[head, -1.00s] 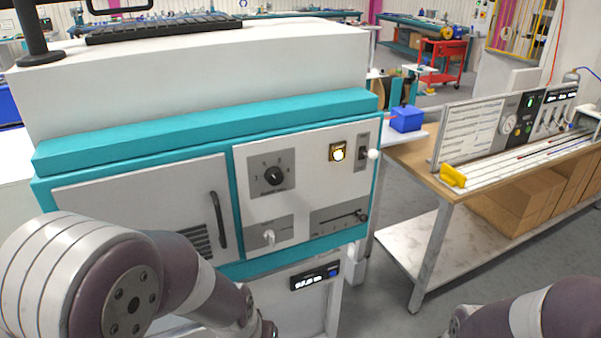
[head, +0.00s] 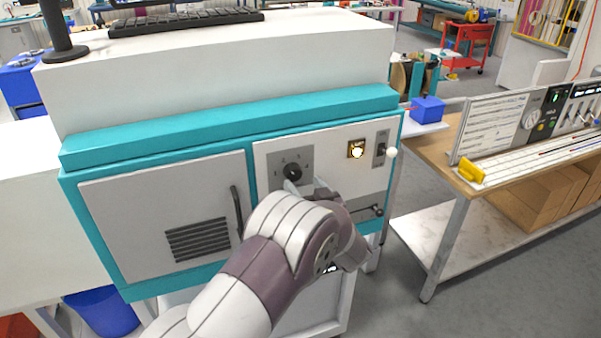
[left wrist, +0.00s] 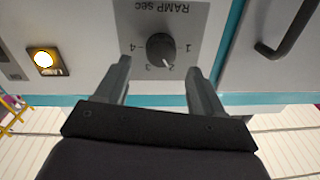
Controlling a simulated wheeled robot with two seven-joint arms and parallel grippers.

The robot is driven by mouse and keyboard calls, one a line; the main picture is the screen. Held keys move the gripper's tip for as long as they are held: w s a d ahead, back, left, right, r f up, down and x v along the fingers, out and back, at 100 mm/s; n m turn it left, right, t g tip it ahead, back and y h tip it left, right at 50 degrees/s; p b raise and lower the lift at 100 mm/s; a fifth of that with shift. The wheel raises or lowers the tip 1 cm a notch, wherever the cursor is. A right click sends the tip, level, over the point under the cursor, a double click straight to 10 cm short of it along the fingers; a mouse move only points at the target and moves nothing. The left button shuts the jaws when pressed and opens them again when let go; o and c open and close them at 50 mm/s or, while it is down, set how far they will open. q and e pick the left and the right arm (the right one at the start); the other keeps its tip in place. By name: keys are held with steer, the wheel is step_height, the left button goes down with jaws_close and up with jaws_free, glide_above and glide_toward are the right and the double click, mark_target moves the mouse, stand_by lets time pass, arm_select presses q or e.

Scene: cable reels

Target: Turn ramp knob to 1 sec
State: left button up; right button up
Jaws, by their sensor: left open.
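The ramp knob (head: 292,172) is a round black knob on a grey plate (head: 304,158) on the white panel of the teal-and-white machine. In the left wrist view the plate reads RAMP sec upside down, with marks 1 to 4. There the knob (left wrist: 158,47) has its white pointer near the 2. My left gripper (left wrist: 160,66) is open, with one finger on each side of the knob's near side and gaps to it. In the head view the left gripper (head: 306,185) is partly hidden by my wrist. My right gripper is not in view.
A slider (head: 378,211) is below, partly hidden by my arm. A black door handle (head: 237,211) is left of the knob. A workbench (head: 440,180) stands at right.

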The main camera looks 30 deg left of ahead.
mark_target(294, 176)
arm_select(q)
steer(key=x, duration=0.4)
steer(key=shift+w+a+p, duration=0.2)
steer(key=shift+p, duration=0.15)
steer(key=c, duration=1.1)
steer(key=shift+o, duration=0.2)
steer(key=n+b, duration=0.2)
steer(key=shift+f+b, duration=0.2)
steer(key=shift+b, duration=0.15)
steer(key=n+b, duration=0.7)
steer(key=shift+s+f+h, duration=0.1)
steer(key=shift+s+h, duration=0.05)
steer(key=shift+h, duration=0.15)
steer(key=shift+a+r+n+b, duration=0.1)
steer(key=shift+r+n+b, duration=0.1)
steer(key=shift+n+b, duration=1.35)
